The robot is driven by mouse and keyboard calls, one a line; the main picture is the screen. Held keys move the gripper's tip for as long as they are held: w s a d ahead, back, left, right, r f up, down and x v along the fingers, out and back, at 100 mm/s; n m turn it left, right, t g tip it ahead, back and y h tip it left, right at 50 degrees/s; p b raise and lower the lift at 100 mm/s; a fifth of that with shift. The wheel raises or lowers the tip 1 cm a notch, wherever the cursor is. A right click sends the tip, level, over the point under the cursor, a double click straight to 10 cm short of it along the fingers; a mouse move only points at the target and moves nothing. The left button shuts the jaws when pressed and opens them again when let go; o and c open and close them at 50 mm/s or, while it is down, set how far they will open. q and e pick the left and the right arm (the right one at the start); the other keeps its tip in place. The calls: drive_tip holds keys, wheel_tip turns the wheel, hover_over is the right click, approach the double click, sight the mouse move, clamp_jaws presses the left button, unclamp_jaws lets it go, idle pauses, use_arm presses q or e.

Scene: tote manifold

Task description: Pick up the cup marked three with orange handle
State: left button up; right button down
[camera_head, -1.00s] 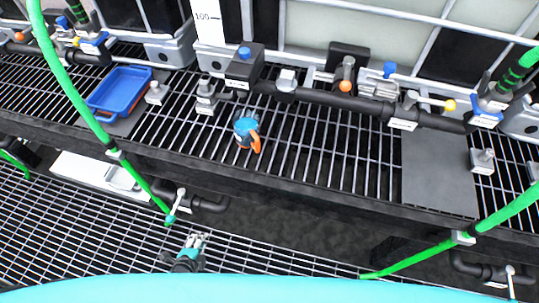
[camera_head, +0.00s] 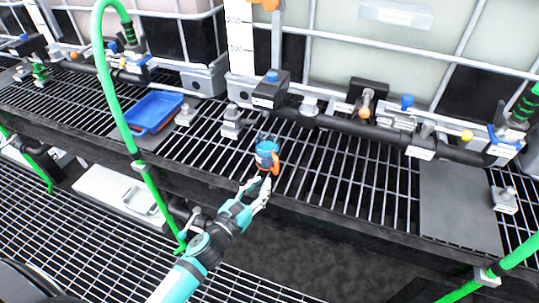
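A blue cup (camera_head: 265,149) with an orange handle (camera_head: 275,163) stands upright on the grated shelf in the head view, left of the middle of the shelf. Its marking is too small to read. My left gripper (camera_head: 257,186) is just in front of and below the cup, near the shelf's front edge. Its fingers look spread apart, with nothing between them. Whether a fingertip touches the cup cannot be told. My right gripper is not in view.
A blue tray (camera_head: 151,110) lies on a grey plate to the left. A black manifold pipe (camera_head: 345,125) with valves runs behind the cup. Green hoses (camera_head: 112,88) hang at left and right. A bare grey plate (camera_head: 459,205) lies at the right.

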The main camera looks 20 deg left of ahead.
sight(276, 168)
use_arm(q)
drive_tip(key=x, duration=0.8)
drive_tip(key=shift+w+f, duration=0.1)
drive_tip(key=shift+w, duration=0.3)
drive_tip(key=shift+c, duration=0.5)
clamp_jaws()
